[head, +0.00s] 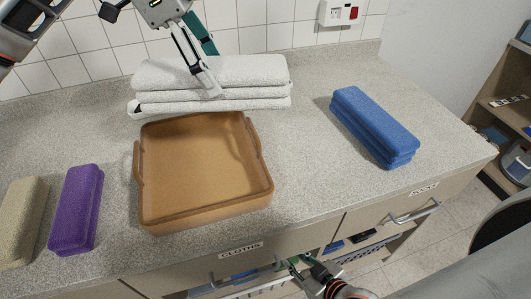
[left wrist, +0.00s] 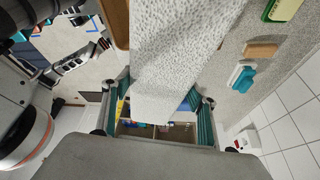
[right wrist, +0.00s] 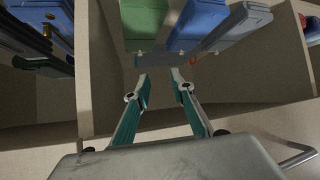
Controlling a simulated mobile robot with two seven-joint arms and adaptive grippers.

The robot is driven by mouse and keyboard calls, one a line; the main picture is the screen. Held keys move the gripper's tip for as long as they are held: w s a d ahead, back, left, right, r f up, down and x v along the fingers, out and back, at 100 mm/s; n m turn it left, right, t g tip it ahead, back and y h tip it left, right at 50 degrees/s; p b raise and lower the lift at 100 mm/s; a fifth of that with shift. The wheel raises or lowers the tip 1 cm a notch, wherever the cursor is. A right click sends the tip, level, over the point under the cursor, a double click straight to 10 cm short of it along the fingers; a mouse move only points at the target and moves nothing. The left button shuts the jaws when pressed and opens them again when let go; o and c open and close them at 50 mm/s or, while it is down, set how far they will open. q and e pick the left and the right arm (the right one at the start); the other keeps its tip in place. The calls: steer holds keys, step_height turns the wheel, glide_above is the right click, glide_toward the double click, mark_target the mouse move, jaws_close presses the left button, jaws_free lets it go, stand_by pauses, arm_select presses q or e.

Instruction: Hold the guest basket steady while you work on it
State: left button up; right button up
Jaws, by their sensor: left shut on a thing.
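The guest basket, a brown shallow tray-like basket (head: 200,215) with side handles, stands empty on the counter. A stack of folded white towels (head: 260,75) lies behind it, close to its back rim. My left gripper (head: 209,88) reaches down onto the stack, apart from the basket. In the left wrist view, white towel (left wrist: 180,55) fills the space between its fingers, and it is shut on it. My right gripper (head: 300,264) is low at the counter front by the drawer labelled CLOTHS. In the right wrist view its fingertips (right wrist: 158,74) stand apart with nothing clearly between them.
A purple folded cloth (head: 76,210) and a beige one (head: 20,222) lie left of the basket. A blue folded towel (head: 375,127) lies right, with bare counter between. The open drawer (right wrist: 260,90) holds blue and green items. A shelf (head: 505,100) stands at the far right.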

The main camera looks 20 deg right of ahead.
steer(key=s+a+r+g+y, duration=0.1)
steer(key=s+a+y, duration=0.15)
steer(key=a, duration=0.35)
steer(key=s+a+r+g+y, duration=0.1)
steer(key=s+a+r+y, duration=0.15)
steer(key=a, duration=0.35)
steer(key=s+a+r+n+g+y, duration=0.35)
steer(key=a+r+y, duration=0.25)
steer(key=a+r, duration=0.55)
steer(key=s+d+r+n+g+y, duration=0.15)
steer(key=r+n+g, duration=0.25)
steer(key=r+n, duration=0.5)
steer(key=s+r+n+g+y, duration=0.3)
steer(key=r+n+g, duration=0.2)
steer(key=r, duration=0.9)
steer(key=m+t+h, duration=0.3)
steer(key=t+h, duration=0.1)
steer(key=h, duration=0.1)
glide_toward(225, 219)
steer(key=r, duration=0.3)
steer(key=s+d+r, duration=0.1)
steer(key=shift+r, duration=0.35)
steer(key=shift+w+d+r, duration=0.15)
steer(key=shift+w+d, duration=0.25)
steer(key=shift+d, duration=0.05)
steer(key=x, duration=1.2)
steer(key=shift+w, duration=0.1)
